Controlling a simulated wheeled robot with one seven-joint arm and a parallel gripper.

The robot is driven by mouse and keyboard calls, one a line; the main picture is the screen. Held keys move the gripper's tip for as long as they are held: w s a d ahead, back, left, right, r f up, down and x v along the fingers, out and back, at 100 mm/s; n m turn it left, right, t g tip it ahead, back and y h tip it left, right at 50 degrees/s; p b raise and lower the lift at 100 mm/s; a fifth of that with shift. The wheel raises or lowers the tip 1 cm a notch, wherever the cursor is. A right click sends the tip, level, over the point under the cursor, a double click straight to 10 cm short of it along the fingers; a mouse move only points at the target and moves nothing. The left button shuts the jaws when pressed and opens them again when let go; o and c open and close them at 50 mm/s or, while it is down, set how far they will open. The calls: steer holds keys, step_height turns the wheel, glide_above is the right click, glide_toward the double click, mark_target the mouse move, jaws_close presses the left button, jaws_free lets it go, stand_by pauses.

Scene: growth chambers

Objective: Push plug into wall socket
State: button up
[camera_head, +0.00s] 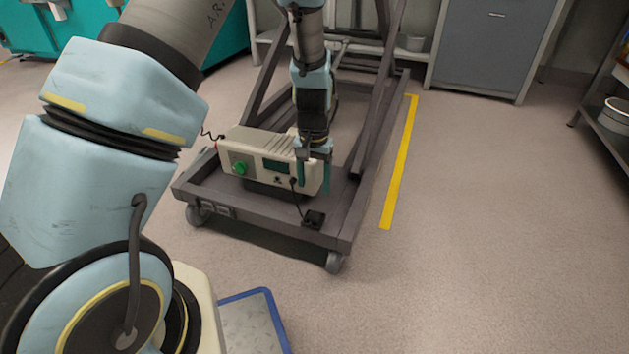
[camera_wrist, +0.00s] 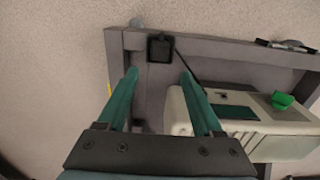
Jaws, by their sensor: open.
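A black block with a cord, which looks like the plug (camera_head: 314,220), sits on the front beam of a wheeled grey frame, near its right corner. In the wrist view the plug (camera_wrist: 160,48) lies just beyond and between my fingertips, apart from them. My gripper (camera_head: 314,187) is open and empty, pointing down above the frame, beside the beige device. It shows in the wrist view (camera_wrist: 159,74) with two green fingers spread. A pair of grey outlet-like fittings (camera_head: 216,210) is on the frame's front left; I cannot tell whether one is the socket.
The beige device (camera_head: 256,158), with a green knob and dark screen, stands on the wheeled frame (camera_head: 262,220). The plug's cord runs to it. Slanted uprights rise behind my gripper. The floor right of the yellow stripe (camera_head: 402,165) is clear. A blue-edged platform (camera_head: 253,322) is at lower centre.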

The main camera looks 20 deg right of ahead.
steer(key=b, duration=0.5)
glide_above(314, 215)
step_height(314, 215, down, 6)
steer(key=shift+w+f, duration=0.1)
steer(key=shift+f+b, duration=0.3)
steer(key=shift+f, duration=0.95)
steer(key=shift+f+b, duration=0.4)
steer(key=shift+f, duration=0.6)
steer(key=shift+r+p, duration=0.15)
steer(key=shift+p, duration=0.3)
jaws_close()
steer(key=shift+r, duration=0.1)
stand_by(0.6)
steer(key=shift+r+p, duration=2.4)
steer(key=shift+p, duration=0.05)
